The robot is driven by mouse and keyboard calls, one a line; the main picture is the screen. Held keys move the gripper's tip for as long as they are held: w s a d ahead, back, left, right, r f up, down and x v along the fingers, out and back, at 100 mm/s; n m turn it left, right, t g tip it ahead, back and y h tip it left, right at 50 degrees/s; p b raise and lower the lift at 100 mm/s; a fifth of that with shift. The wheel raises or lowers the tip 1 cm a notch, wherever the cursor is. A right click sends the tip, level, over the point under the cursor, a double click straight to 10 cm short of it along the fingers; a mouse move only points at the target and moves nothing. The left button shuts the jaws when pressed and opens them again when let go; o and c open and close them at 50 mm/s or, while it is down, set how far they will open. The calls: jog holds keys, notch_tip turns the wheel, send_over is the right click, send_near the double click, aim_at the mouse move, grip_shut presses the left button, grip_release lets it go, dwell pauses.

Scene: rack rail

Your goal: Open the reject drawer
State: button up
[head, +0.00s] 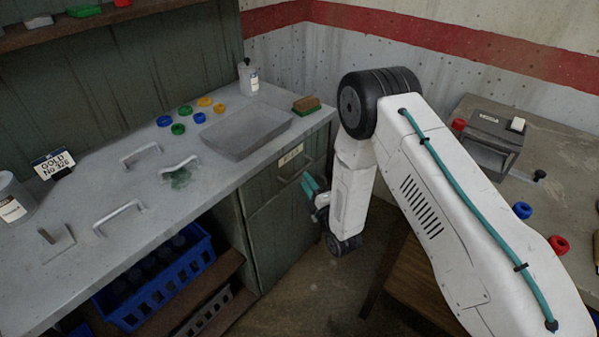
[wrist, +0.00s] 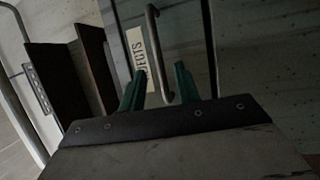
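The reject drawer (head: 262,186) is in the grey-green cabinet under the counter's right end and looks closed. Its front has a pale label (head: 290,154) and a bar handle. In the wrist view the label (wrist: 137,50) reads partly "...JECTS", and the grey bar handle (wrist: 156,45) runs beside it. My gripper (head: 313,190) is in front of the drawer. In the wrist view its two green fingers (wrist: 160,68) are apart, and the handle's lower part shows between them. I cannot tell whether either finger touches it.
The counter (head: 105,175) holds a sink, handles, coloured rings and a bottle (head: 248,78). A blue crate (head: 155,285) sits on a shelf below. A second table with a dark device (head: 490,138) stands at right. Open floor shows below my gripper.

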aim_at(300, 171)
jog(key=x, duration=0.5)
jog(key=shift+w+a+r, duration=0.15)
jog(key=shift+w, duration=0.2)
grip_shut()
